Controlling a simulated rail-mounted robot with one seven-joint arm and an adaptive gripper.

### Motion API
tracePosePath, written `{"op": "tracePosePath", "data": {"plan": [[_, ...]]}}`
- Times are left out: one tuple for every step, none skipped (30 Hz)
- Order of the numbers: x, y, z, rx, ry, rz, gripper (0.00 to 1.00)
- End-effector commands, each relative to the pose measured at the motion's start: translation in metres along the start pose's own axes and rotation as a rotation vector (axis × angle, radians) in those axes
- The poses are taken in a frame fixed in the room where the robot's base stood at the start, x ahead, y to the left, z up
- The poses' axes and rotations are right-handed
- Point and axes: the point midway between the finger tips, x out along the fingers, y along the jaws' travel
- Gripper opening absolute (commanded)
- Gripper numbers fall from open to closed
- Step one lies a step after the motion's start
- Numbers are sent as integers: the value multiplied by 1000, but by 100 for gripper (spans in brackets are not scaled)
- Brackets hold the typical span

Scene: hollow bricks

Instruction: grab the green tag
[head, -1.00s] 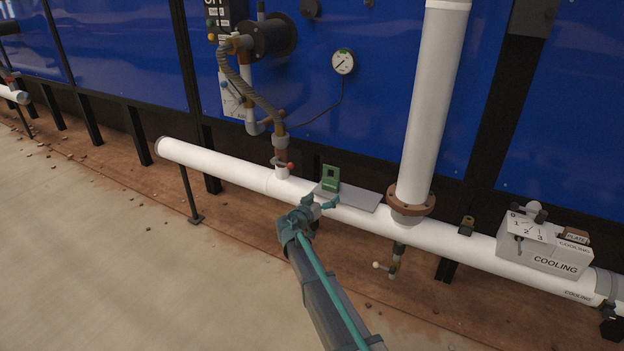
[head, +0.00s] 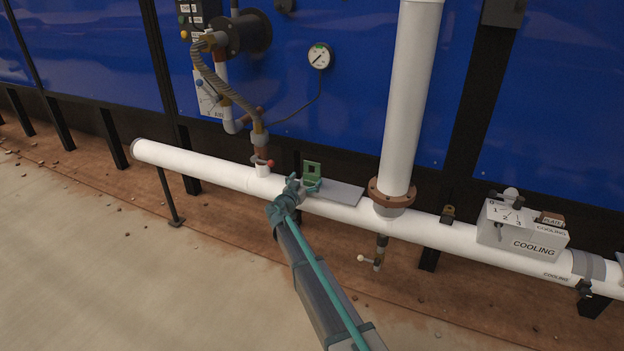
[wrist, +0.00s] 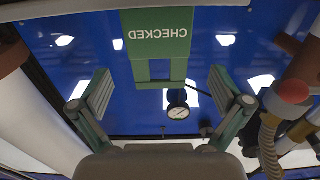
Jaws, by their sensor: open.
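The green tag (head: 312,170) stands upright on the grey plate (head: 338,192) on top of the white horizontal pipe. In the wrist view the tag (wrist: 158,38) reads "CHECKED" upside down, and its lower part is a frame with an opening. My gripper (head: 305,186) is just in front of the tag at the plate's left end. In the wrist view my gripper (wrist: 160,92) is open, with one finger on each side of the tag's framed end. The fingers are apart from the tag.
A hose with a red-handled valve (head: 262,161) rises from the pipe just left of the tag. A thick white vertical pipe (head: 408,110) stands to the right. The blue wall (head: 350,120) with a gauge (head: 319,56) is behind. A cooling box (head: 522,228) sits further right.

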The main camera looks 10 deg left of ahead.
Motion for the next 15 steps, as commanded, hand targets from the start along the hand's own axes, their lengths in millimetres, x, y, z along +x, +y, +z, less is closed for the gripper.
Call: {"op": "tracePosePath", "data": {"plan": [[5, 0, 1, 0, 0, 1, 100], [8, 0, 2, 0, 0, 2, 100], [13, 0, 2, 0, 0, 2, 100], [17, 0, 3, 0, 0, 3, 100], [22, 0, 4, 0, 0, 3, 100], [27, 0, 5, 0, 0, 2, 100], [32, 0, 6, 0, 0, 2, 100], [36, 0, 5, 0, 0, 1, 100], [41, 0, 5, 0, 0, 1, 100], [44, 0, 5, 0, 0, 2, 100], [46, 0, 5, 0, 0, 2, 100], [48, 1, 5, 0, 0, 2, 100], [49, 1, 4, 0, 0, 2, 100], [49, 1, 4, 0, 0, 2, 100], [49, 1, 4, 0, 0, 1, 100]]}}
